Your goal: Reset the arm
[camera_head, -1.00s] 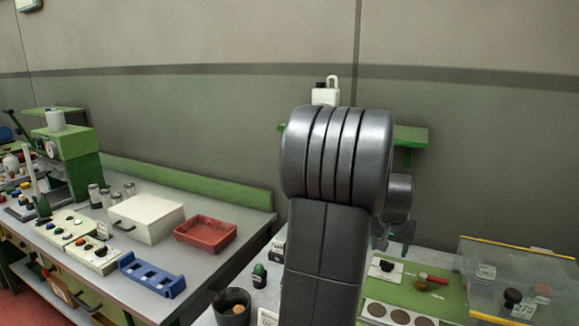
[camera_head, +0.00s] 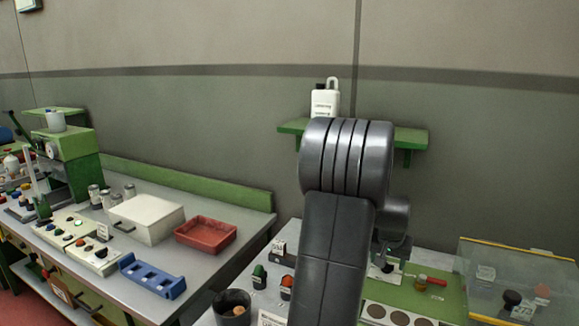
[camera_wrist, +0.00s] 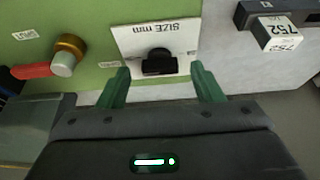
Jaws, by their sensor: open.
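My gripper (camera_wrist: 161,86) is open in the wrist view, its two green fingers spread wide apart with nothing between their tips. Just beyond the tips is a black stopper (camera_wrist: 158,62) on a white card (camera_wrist: 150,38) marked "SIZE mm", over a green board (camera_wrist: 90,18). The stopper appears apart from both fingers. In the head view my gripper (camera_head: 385,258) is small and partly hidden beside my arm, low over the green board (camera_head: 440,303) on the right bench.
A brass-coloured knob with a red handle (camera_wrist: 68,55) lies left of the gripper. A block tagged 752 (camera_wrist: 278,33) is at right. In the head view, a clear-lidded case (camera_head: 515,275) stands right of the board, and a dark cup (camera_head: 232,305) stands left of my arm.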

